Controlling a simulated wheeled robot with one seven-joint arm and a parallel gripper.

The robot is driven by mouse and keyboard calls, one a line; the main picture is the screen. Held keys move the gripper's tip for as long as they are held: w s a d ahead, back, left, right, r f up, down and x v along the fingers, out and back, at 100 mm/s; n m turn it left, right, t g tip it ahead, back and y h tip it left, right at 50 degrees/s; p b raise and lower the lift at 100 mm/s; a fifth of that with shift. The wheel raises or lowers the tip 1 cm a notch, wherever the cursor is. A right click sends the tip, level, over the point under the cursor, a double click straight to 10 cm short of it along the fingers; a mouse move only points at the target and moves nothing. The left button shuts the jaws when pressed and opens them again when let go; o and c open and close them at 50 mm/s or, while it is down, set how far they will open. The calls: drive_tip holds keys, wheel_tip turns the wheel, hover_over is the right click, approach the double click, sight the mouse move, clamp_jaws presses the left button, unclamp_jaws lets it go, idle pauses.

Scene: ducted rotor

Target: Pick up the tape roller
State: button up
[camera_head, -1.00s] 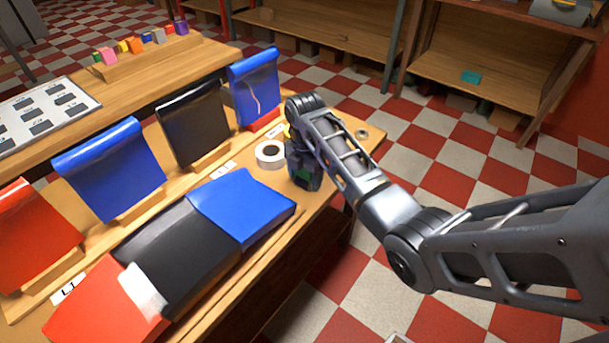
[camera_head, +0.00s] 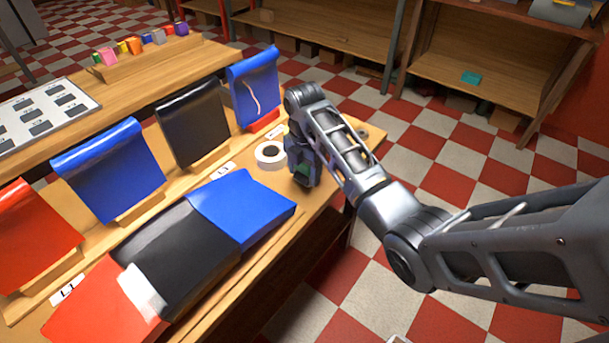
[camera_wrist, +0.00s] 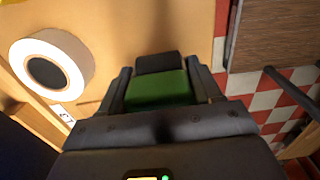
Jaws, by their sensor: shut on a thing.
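The tape roller appears to be the green and black piece (camera_wrist: 158,92) in the middle of the wrist view. My gripper (camera_wrist: 160,84) is shut on it, with one dark finger on each side. In the head view, my gripper (camera_head: 303,177) points down over the right end of the near table. Only a small green patch (camera_head: 302,171) shows there; the rest is hidden by my gripper. I cannot tell whether the piece touches the tabletop.
A white tape roll (camera_head: 270,155) lies just left of my gripper, also seen in the wrist view (camera_wrist: 78,50). Blue, black and red sheets (camera_head: 240,205) cover the table's front. Upright panels (camera_head: 193,125) stand behind. A small ring (camera_head: 362,134) lies near the right edge.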

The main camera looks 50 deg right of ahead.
drive_tip(key=shift+w+r, duration=0.1)
drive_tip(key=shift+r, duration=0.85)
drive_tip(key=s+d+r+p, duration=0.3)
drive_tip(key=s+d+r, duration=0.3)
drive_tip(key=s, duration=0.4)
drive_tip(key=shift+d+r, duration=0.2)
drive_tip(key=shift+r, duration=0.25)
drive_tip(key=o, duration=0.7)
drive_tip(key=c, duration=0.4)
